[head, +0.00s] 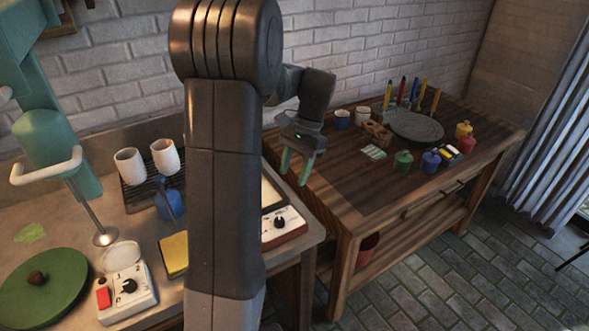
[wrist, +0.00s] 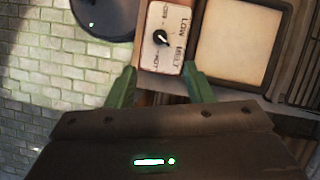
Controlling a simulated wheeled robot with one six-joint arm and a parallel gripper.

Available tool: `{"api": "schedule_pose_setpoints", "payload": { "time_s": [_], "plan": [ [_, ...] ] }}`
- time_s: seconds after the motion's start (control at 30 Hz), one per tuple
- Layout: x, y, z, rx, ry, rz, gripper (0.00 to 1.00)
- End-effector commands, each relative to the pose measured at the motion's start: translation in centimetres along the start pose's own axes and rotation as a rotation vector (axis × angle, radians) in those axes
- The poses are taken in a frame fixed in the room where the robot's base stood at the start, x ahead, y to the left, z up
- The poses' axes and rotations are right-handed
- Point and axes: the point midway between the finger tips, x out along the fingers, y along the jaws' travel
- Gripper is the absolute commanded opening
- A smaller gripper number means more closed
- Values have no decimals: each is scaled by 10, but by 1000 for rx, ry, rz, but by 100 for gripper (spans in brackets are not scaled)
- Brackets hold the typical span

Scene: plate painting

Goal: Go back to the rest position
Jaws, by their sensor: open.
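My gripper (head: 298,168) hangs near the left end of the wooden table, its two green fingers pointing down. It is open and holds nothing. In the wrist view the spread green fingers (wrist: 158,88) frame a control panel (wrist: 163,40) with a black knob, which lies beyond them. My dark arm rises through the middle of the head view and hides part of the counter.
The wooden table (head: 350,190) bears a dark round plate (head: 416,126), upright brushes, cups and small coloured pots (head: 431,161). The left counter holds white cups (head: 130,166), a blue bottle (head: 169,204), a green disc (head: 42,290) and a switch box (head: 127,295).

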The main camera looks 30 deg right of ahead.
Motion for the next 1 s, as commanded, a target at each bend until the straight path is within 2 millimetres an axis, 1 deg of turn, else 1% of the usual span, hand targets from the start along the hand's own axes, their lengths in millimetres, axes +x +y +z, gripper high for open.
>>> {"api": "schedule_pose_setpoints", "payload": {
  "time_s": [0.33, 0.47, 0.57, 0.67, 1.0],
  "plan": [
    [1, 0, 0, 0, 0, 0, 47],
    [8, 0, 0, 0, -3, 2, 47],
    [21, 0, 1, 0, -4, 3, 47],
    [40, 0, 1, 0, -4, 3, 47],
    [106, 0, 1, 0, -5, 3, 47]
  ]
}}
